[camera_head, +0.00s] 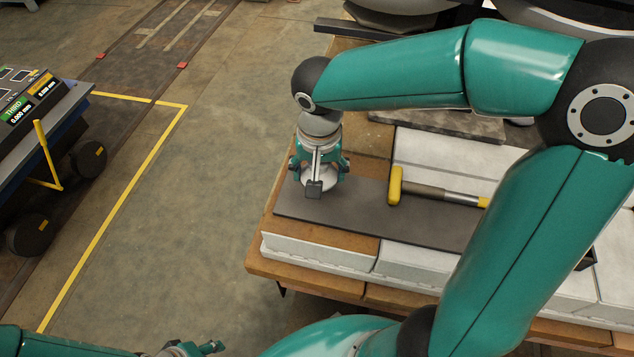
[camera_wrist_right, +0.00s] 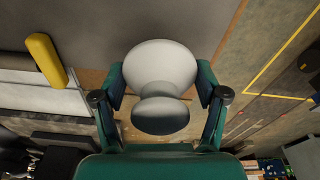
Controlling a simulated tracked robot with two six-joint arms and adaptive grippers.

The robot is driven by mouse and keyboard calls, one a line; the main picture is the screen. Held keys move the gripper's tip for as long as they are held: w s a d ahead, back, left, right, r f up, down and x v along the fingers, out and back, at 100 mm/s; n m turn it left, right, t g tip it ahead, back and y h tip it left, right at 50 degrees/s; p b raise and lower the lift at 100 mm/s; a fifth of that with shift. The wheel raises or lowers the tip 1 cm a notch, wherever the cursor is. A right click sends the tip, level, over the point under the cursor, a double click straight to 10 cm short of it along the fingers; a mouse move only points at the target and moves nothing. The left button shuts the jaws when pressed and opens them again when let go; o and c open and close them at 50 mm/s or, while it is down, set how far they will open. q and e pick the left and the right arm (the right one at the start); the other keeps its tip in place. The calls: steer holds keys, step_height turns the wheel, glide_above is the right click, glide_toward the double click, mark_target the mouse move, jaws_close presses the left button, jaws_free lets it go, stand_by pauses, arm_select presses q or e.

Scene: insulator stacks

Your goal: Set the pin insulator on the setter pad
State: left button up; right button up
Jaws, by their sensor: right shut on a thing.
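The pin insulator (camera_wrist_right: 160,65) is pale grey-white with a wide rounded skirt and a smaller round knob. It sits between the fingers of my right gripper (camera_wrist_right: 160,97) in the right wrist view. In the head view my right gripper (camera_head: 318,170) points down over the left part of a dark grey flat board (camera_head: 372,216), which looks like the setter pad. The insulator shows there as a small white patch (camera_head: 326,181). I cannot tell whether it touches the board. My left gripper (camera_head: 190,348) is partly cut off at the bottom edge, so its fingers are unclear.
A mallet with a yellow head (camera_head: 395,186) lies right of my right gripper, handle pointing right. White blocks (camera_head: 318,252) and brown boards (camera_head: 305,278) make up the work surface. A cart with a display (camera_head: 32,105) stands at the left. The floor between is clear.

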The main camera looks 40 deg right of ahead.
steer(key=shift+f, duration=1.8)
steer(key=shift+b, duration=0.3)
steer(key=o, duration=1)
steer(key=shift+f, duration=0.2)
steer(key=o, duration=0.5)
steer(key=shift+r, duration=0.1)
steer(key=shift+r, duration=0.2)
steer(key=r, duration=0.4)
steer(key=r+p, duration=0.1)
steer(key=r, duration=0.2)
steer(key=s+a+r+p, duration=0.1)
steer(key=r, duration=0.3)
steer(key=shift+s+r, duration=0.1)
steer(key=shift+r, duration=0.25)
